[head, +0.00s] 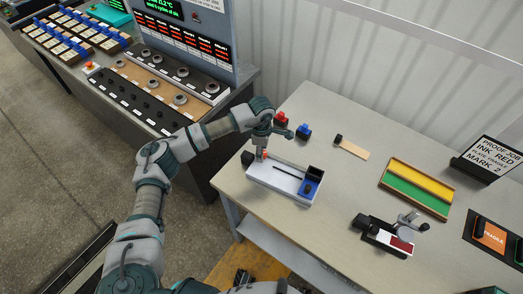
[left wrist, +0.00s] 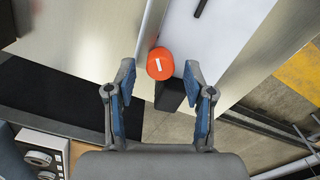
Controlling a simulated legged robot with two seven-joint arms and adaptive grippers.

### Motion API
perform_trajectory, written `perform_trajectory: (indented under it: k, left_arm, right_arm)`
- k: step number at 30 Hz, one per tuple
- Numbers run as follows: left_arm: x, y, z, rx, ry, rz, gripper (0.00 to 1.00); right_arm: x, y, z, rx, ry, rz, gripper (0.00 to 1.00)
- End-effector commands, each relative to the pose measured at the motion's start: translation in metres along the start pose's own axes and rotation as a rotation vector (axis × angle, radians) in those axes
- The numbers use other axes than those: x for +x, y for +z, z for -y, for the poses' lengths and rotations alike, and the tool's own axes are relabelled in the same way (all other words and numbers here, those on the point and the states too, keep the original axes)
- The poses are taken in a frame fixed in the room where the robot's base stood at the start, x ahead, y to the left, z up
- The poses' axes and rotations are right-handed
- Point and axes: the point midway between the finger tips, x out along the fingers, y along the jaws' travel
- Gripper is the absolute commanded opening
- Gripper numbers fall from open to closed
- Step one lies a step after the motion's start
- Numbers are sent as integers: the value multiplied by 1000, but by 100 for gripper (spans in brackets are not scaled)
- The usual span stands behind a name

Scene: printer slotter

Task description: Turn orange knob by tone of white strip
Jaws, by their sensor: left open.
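A white device (head: 267,179) lies near the table's left edge, with a dark slot line, a black block and a blue part at its right end. The orange knob (head: 264,153) is at its left end, partly hidden by my left gripper (head: 262,148). In the left wrist view the orange knob (left wrist: 160,64) shows a short white mark, close to upright in the picture. My left gripper (left wrist: 159,72) is open, its blue-padded fingers on either side of the knob, with gaps to both. I cannot make out a separate white strip.
Red and blue stampers (head: 303,131), a tan strip with a black end (head: 352,149), a yellow and green tray (head: 417,189), a cranked device (head: 387,236) and a sign (head: 488,161) stand on the table. A control console (head: 165,85) is at the left.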

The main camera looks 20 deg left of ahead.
Motion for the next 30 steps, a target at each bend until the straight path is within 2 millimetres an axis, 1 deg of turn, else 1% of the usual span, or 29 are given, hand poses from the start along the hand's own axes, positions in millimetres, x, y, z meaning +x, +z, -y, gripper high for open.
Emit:
perform_trajectory:
  k: [2,5,12,15,18,21,30]
  left_arm:
    - [-9,0,-1,0,3,2,53]
    - [-27,0,-1,0,4,2,53]
    - [-81,0,-2,0,5,2,53]
    - [-98,0,-2,0,3,2,53]
    - [-109,-1,-1,-1,1,1,53]
    - [-116,-1,-1,-1,1,1,53]
    - [-117,-1,-1,0,0,1,53]
  right_arm:
    - [0,0,-1,0,2,0,51]
    - [0,0,-2,-1,3,-1,51]
    - [0,0,-3,-1,4,-1,51]
    - [0,0,-3,-2,4,-1,51]
    - [0,0,-3,-2,5,-1,51]
    - [0,0,-3,-2,5,-1,51]
    - [0,-1,-4,-2,5,0,51]
